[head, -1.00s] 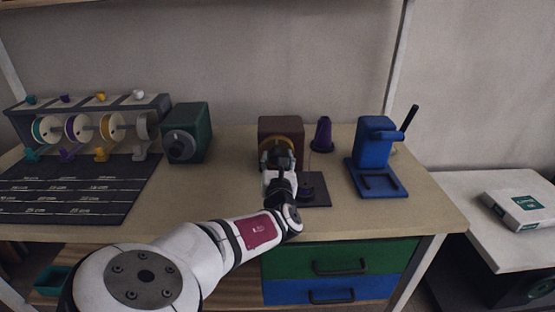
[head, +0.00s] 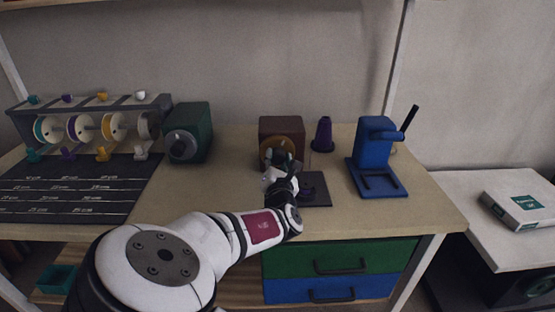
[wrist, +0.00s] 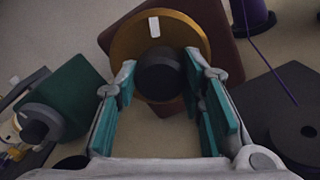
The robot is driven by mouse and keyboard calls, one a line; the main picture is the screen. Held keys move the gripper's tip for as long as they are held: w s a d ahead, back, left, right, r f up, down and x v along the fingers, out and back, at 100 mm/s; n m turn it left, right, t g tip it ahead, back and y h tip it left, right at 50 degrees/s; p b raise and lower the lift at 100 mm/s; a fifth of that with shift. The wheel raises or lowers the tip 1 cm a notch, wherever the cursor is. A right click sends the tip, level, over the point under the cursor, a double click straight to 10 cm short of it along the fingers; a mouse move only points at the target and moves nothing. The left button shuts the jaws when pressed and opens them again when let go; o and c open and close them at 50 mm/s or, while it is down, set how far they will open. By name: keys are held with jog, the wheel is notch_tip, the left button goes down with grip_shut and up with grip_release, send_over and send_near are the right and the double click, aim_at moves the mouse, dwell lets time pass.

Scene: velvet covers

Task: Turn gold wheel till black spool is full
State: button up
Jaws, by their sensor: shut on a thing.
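The gold wheel (head: 268,147) is on the front of a brown-red box (head: 292,127). It also shows in the wrist view (wrist: 195,42), with a white mark near its top and a dark knob (wrist: 158,72) standing out. My gripper (head: 282,163) is at the wheel, its teal-padded fingers (wrist: 160,78) on both sides of the knob. The black spool (wrist: 292,140) is at the right of the wrist view, and a thin purple thread runs down toward it from the purple cone (head: 322,134). How much thread is on the spool is hard to tell.
A green box (head: 196,125) with a dark dial stands left of the wheel, beside a rack of ribbon reels (head: 92,127) and a dark measuring mat (head: 65,195). A blue press (head: 375,150) stands at the right. The bench front is mostly clear.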

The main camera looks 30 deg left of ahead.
jog(key=m, duration=0.3)
jog(key=shift+m, duration=0.4)
jog(key=m, duration=0.3)
jog(key=shift+m, duration=0.3)
jog(key=m, duration=0.3)
jog(key=shift+d+m, duration=0.1)
jog(key=shift+m, duration=0.3)
jog(key=m, duration=0.3)
jog(key=shift+f+m, duration=0.1)
jog(key=shift+m, duration=0.2)
jog(key=m+b, duration=0.3)
jog(key=m, duration=0.3)
jog(key=shift+f, duration=0.1)
jog(key=shift+m+b, duration=1.85)
jog(key=shift+m, duration=0.75)
